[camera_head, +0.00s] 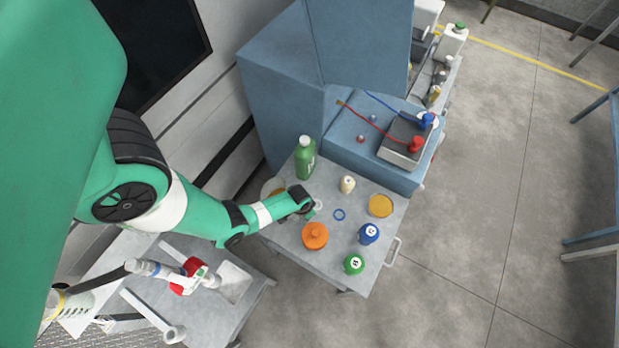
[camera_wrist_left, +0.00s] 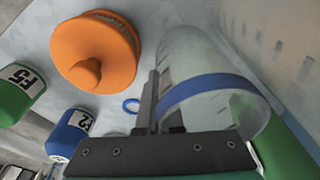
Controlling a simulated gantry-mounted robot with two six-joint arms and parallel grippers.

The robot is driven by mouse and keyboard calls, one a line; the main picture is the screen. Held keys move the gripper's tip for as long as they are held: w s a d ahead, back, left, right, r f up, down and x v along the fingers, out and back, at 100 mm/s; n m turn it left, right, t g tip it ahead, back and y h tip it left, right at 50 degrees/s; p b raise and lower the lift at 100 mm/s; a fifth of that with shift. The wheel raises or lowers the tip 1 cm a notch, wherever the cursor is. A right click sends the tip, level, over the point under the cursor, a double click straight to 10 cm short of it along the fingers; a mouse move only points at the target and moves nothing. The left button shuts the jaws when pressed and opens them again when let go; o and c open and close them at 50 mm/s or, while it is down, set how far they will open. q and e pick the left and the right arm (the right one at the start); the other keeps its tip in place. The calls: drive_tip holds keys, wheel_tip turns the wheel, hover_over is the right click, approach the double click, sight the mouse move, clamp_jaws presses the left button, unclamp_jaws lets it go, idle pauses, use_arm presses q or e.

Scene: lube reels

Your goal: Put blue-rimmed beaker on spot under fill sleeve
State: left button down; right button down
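The blue-rimmed beaker is clear, with a broad blue band at its rim, and shows large in the left wrist view (camera_wrist_left: 215,92). My left gripper (camera_wrist_left: 158,105) has its narrow fingers close together at the beaker's near wall, apparently pinching it at the rim. In the head view my left gripper (camera_head: 305,200) is low over the grey cart's left part, and the beaker is small and mostly hidden there. A small blue ring (camera_head: 338,214) lies flat on the cart just right of the gripper; it also shows in the wrist view (camera_wrist_left: 131,105). I cannot make out the fill sleeve. My right gripper is not in view.
On the cart (camera_head: 335,265) stand an orange container (camera_head: 315,236), blue bottle (camera_head: 369,233), green bottle (camera_head: 354,264), cream bottle (camera_head: 347,184), amber dish (camera_head: 380,205) and tall green bottle (camera_head: 305,158). A blue cabinet (camera_head: 285,100) stands behind.

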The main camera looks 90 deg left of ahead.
use_arm(q)
drive_tip(key=shift+r, duration=0.1)
drive_tip(key=c, duration=1.1)
unclamp_jaws()
drive_tip(key=shift+o, duration=0.2)
drive_tip(key=r+p, duration=0.7)
drive_tip(key=shift+s+d+r+p, duration=0.3)
drive_tip(key=shift+s+r+p, duration=0.05)
drive_tip(key=shift+s+p, duration=0.05)
drive_tip(key=shift+f, duration=0.1)
